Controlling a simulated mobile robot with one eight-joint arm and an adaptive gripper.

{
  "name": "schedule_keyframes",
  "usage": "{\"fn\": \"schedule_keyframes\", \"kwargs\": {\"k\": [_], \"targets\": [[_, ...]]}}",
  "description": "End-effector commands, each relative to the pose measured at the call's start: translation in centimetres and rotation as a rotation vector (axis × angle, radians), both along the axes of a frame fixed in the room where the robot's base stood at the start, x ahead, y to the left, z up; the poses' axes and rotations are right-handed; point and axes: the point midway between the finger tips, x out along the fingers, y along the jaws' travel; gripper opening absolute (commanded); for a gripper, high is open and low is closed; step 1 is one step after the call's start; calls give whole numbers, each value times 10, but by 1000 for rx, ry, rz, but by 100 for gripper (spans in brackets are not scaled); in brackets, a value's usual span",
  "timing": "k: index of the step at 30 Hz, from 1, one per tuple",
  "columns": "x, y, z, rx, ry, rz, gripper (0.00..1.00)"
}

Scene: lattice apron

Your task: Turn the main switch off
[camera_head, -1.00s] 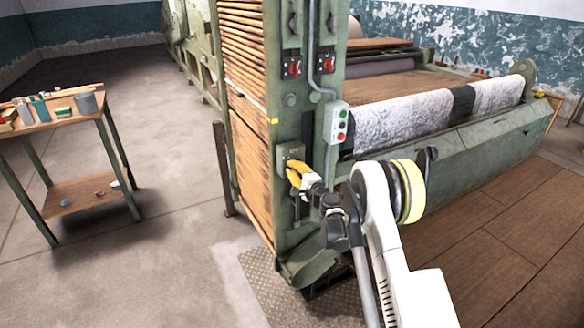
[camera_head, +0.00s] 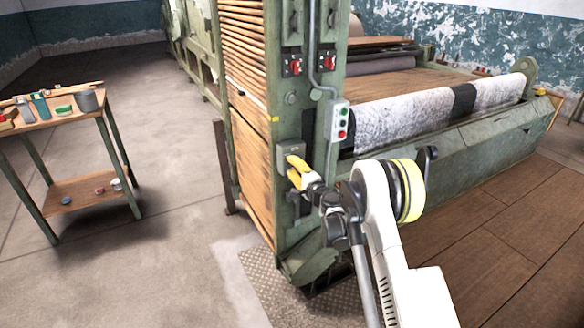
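A grey box (camera_head: 283,156) is mounted on the lower part of the green machine post. It may be the main switch, but its lower front is hidden by my gripper, and no lever or knob on it can be made out. My gripper (camera_head: 292,167) has yellow fingers and is right in front of this box. The two fingers show apart, one above the other, with nothing seen between them. Whether they touch the box cannot be told. Two red rotary switches, a left one (camera_head: 293,65) and a right one (camera_head: 327,63), sit higher on the post, away from my gripper.
A pale box with green and red push buttons (camera_head: 340,122) hangs right of the post, above my arm. The machine's long roller (camera_head: 410,113) lies at the right. A small wooden table (camera_head: 62,121) with cans and tools stands at the left. The floor between is clear.

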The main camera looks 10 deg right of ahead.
Motion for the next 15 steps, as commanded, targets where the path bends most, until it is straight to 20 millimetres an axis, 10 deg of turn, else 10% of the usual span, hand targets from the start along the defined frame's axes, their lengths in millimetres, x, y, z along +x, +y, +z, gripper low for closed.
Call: {"fn": "schedule_keyframes", "kwargs": {"k": [15], "targets": [[-31, -11, 0, 1, 0, -1, 33]]}}
